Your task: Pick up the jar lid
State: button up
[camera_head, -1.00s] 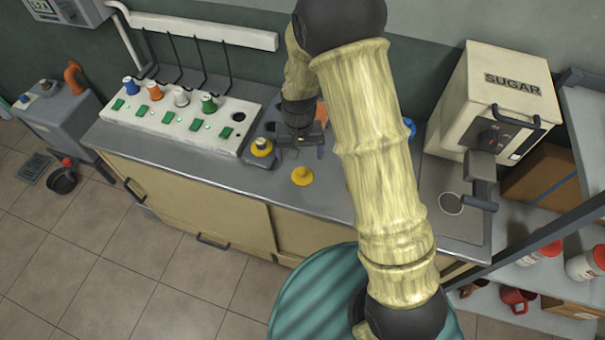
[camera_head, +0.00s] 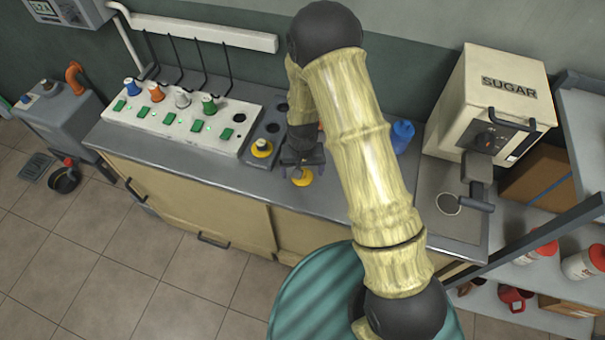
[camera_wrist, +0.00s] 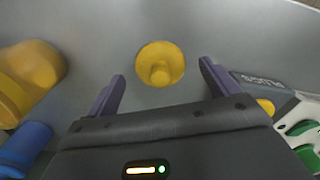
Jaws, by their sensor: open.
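The jar lid, a yellow disc with a knob (camera_head: 302,179), lies on the grey counter, partly covered by my gripper in the head view. In the wrist view the yellow lid (camera_wrist: 160,63) lies between the lines of the two fingers, just past their tips, knob towards the camera. My gripper (camera_head: 299,170) is over the lid, and its fingers (camera_wrist: 161,72) are spread and empty. The gap between the fingertips and the lid cannot be judged exactly.
In the wrist view a yellow rounded object (camera_wrist: 30,75) and a blue object (camera_wrist: 25,145) stand at left. A sugar dispenser (camera_head: 500,100) stands at the right.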

jog(key=shift+f, duration=0.5)
jog(key=shift+c, duration=0.2)
jog(key=c, duration=1)
